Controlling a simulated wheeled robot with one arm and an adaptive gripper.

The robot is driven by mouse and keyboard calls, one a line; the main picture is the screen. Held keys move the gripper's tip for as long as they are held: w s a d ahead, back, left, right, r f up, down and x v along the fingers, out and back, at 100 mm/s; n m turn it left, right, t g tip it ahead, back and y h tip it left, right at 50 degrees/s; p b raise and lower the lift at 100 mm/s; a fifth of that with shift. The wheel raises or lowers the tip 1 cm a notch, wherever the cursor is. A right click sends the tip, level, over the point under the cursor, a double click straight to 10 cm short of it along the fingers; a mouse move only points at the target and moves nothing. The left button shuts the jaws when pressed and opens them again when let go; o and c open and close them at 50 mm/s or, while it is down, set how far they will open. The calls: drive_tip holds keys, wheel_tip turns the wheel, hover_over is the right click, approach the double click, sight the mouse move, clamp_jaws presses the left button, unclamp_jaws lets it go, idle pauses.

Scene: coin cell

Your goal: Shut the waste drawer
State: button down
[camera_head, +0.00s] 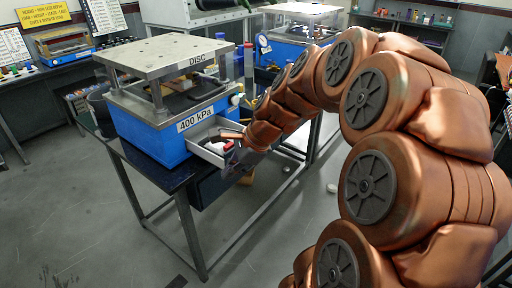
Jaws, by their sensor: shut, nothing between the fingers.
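The drawer (208,151) is a pale grey tray that stands partly pulled out of a blue box (155,143) labelled "400 kPa". I take it to be the waste drawer; no label on it is readable. A small red thing shows at its outer end. My gripper (232,158) is at the drawer's outer end, at the tip of my copper arm. The gripper looks small and dark, its fingers are shut and nothing shows between them. I cannot tell whether it touches the drawer front, which the gripper and arm partly hide.
A metal plate marked "DISC" (165,54) stands on posts above the blue box. The box rests on a dark table (133,160) with metal legs. A dark unit (212,187) hangs under the table's edge. Open floor (90,215) lies to the left.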

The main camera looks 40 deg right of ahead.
drive_tip(key=w+d+r+m+t+h, duration=0.1)
drive_tip(key=d+m+t, duration=0.1)
drive_tip(key=d+m, duration=0.55)
drive_tip(key=w+d+r+m+t+h, duration=0.15)
drive_tip(key=d+m, duration=0.25)
drive_tip(key=d, duration=0.7)
drive_tip(key=a+p+x, duration=0.1)
drive_tip(key=x, duration=0.9)
drive_tip(key=shift+f+p, duration=0.25)
drive_tip(key=shift+p, duration=0.15)
drive_tip(key=shift+y, duration=0.25)
